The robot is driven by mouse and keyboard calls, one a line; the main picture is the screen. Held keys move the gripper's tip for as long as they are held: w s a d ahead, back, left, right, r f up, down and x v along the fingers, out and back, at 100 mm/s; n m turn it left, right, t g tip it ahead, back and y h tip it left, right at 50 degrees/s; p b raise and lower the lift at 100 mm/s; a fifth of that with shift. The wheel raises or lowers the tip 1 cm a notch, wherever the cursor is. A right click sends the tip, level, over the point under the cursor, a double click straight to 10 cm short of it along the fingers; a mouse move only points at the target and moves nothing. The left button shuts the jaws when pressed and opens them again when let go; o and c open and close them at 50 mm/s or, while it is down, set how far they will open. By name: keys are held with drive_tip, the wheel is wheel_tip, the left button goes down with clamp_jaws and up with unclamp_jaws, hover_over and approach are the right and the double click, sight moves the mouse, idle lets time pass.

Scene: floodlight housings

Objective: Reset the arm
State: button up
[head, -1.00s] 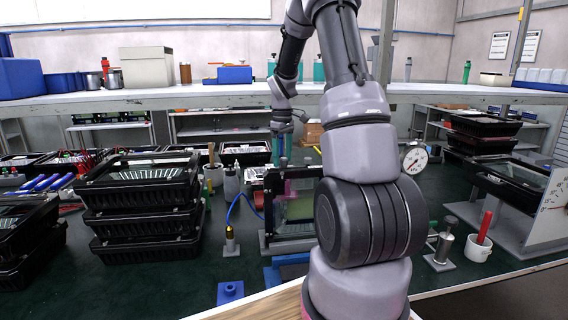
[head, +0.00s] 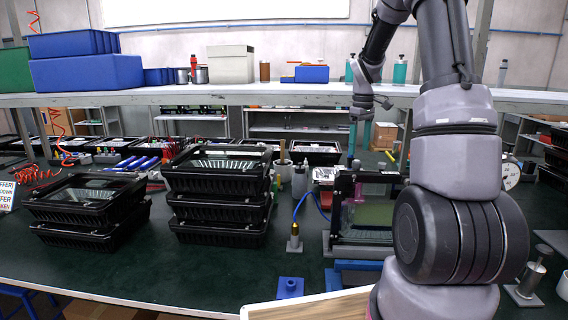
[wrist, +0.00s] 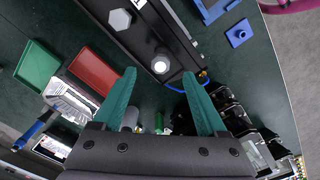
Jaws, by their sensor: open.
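My arm rises at the right of the head view and bends over the bench, its end pointing down behind the framed test fixture (head: 362,210). My gripper (wrist: 162,100) shows in the wrist view with two green fingers spread wide and nothing between them. It hangs above the dark green bench top (wrist: 60,22). In the head view the fingers are small and partly lost against the background.
Black floodlight housings stand in a stack (head: 220,205) left of the fixture, with a shorter stack (head: 88,208) further left. A blue block (head: 290,287) lies near the front edge. A red tray (wrist: 95,70) and a green tray (wrist: 38,66) lie below the gripper. A shelf (head: 200,97) spans the back.

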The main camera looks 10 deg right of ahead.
drive_tip(key=s+a+r+m+t, duration=0.45)
drive_tip(key=s+a+r, duration=0.45)
drive_tip(key=s+r, duration=0.4)
drive_tip(key=s+a+r+m+t+y, duration=0.1)
drive_tip(key=s+a+r+m, duration=0.1)
drive_tip(key=s, duration=0.5)
drive_tip(key=s+a+r+m+t+y, duration=0.1)
drive_tip(key=s+a+r+m, duration=0.1)
drive_tip(key=s, duration=0.4)
drive_tip(key=shift+s+a+m+t, duration=0.35)
drive_tip(key=shift+a+m, duration=0.3)
drive_tip(key=shift+a, duration=0.6)
